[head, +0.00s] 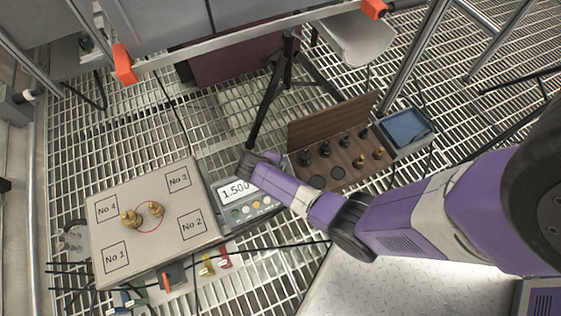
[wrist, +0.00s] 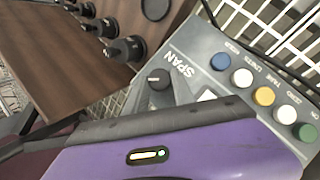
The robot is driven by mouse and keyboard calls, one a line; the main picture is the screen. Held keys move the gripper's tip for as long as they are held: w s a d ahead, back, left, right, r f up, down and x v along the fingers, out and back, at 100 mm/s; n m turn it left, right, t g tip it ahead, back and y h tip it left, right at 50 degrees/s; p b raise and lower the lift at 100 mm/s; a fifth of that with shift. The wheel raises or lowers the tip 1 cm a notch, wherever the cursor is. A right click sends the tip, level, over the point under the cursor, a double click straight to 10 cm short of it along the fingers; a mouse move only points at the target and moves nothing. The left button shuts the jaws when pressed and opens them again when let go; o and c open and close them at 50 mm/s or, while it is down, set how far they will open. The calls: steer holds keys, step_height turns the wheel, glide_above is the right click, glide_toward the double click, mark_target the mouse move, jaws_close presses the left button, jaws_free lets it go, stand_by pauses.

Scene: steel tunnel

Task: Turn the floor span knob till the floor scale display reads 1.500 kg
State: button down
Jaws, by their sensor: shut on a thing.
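The floor scale's display (head: 236,189) shows in the head view and appears to read 1.500, its right end close against my gripper. The grey console (wrist: 205,60) carries the word SPAN beside the dark round span knob (wrist: 158,79), which has a pale pointer mark. My gripper (head: 258,161) is at the console's far edge and hides the knob in the head view. In the wrist view its purple and dark body covers the bottom, right by the knob. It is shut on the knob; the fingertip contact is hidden.
The scale platform (head: 130,190) has numbered corner squares and two brass weights (head: 131,218) (head: 156,209) near its middle. Tripod legs (head: 266,105) stand behind. Coloured buttons (wrist: 264,96) line the console.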

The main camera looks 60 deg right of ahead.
steer(key=shift+a+n+h, duration=0.1)
steer(key=shift+n+h, duration=0.3)
steer(key=shift+n, duration=0.1)
steer(key=c, duration=1.1)
jaws_free()
steer(key=shift+o, duration=0.2)
steer(key=p+v, duration=0.4)
steer(key=v, duration=0.3)
steer(key=shift+a+r, duration=0.2)
steer(key=shift+r, duration=0.1)
